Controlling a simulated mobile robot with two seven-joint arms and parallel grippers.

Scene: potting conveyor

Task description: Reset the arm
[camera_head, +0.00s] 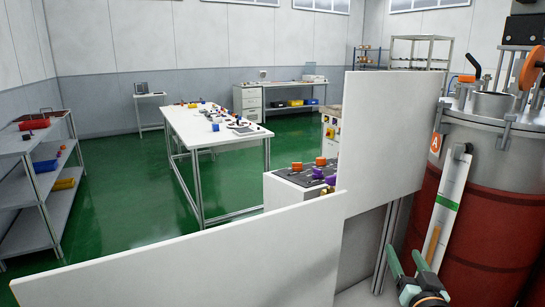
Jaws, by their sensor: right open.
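My right gripper (408,260) shows at the bottom right of the head view. Its two green fingers are spread apart, with nothing between them. It is in front of the red and grey drum (480,220). My left gripper and left arm are not in view.
White panels (190,262) cross the foreground and rise at the centre right (385,135). Behind them, a conveyor (300,178) carries orange and purple parts. A white table (205,130) with small items stands on open green floor. A grey shelf (30,195) is at left.

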